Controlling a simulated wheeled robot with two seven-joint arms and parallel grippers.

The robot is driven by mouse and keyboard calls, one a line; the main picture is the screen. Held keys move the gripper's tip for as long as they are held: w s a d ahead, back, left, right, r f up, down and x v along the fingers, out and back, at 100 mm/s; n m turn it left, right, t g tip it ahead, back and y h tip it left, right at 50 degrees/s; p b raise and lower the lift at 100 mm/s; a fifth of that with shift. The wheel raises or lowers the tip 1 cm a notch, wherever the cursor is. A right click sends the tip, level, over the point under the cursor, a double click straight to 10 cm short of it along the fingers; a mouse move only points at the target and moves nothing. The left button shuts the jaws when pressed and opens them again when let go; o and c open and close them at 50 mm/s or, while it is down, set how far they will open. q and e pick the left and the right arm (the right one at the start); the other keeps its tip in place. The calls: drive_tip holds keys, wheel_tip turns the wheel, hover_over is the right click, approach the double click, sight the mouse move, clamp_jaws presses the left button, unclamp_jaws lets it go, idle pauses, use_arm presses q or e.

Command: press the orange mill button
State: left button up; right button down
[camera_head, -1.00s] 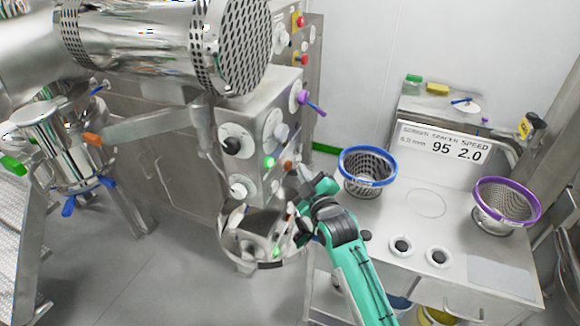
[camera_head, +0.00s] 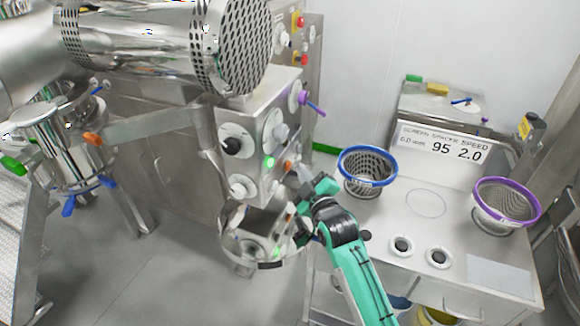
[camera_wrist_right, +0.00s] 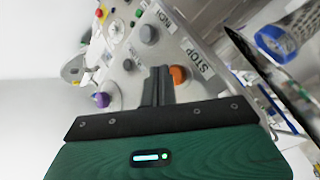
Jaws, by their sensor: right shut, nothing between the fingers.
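The orange mill button (camera_head: 288,165) is on the right-hand face of the steel mill control box (camera_head: 262,110). It also shows in the right wrist view (camera_wrist_right: 178,75), beside the STOP lettering. My right gripper (camera_head: 293,178) is close to that face, just below the button in the head view. In the right wrist view its fingers (camera_wrist_right: 159,70) are shut and empty, with their tips just left of the orange button. I cannot tell whether they touch it. The left gripper is not in view.
A lit green button (camera_head: 268,162), grey knobs and a purple-handled knob (camera_head: 304,98) are on the same box. A round steel vessel (camera_head: 240,235) hangs below it. A blue-rimmed screen basket (camera_head: 368,165) and a purple-rimmed one (camera_head: 506,202) stand on the bench at right.

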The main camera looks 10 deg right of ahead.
drive_tip(key=shift+w+a, duration=0.1)
idle(0.7)
drive_tip(key=shift+w+a, duration=0.15)
drive_tip(key=shift+a, duration=0.15)
drive_tip(key=shift+w+a, duration=0.3)
drive_tip(key=shift+a, duration=0.05)
idle(0.8)
idle(0.3)
drive_tip(key=shift+s+d+p, duration=0.55)
drive_tip(key=shift+d+p, duration=0.05)
drive_tip(key=shift+d, duration=0.15)
drive_tip(key=s+d, duration=0.1)
drive_tip(key=d, duration=0.1)
drive_tip(key=s+d+p, duration=0.1)
drive_tip(key=d, duration=0.1)
drive_tip(key=shift+s+p, duration=0.3)
drive_tip(key=shift+s, duration=0.1)
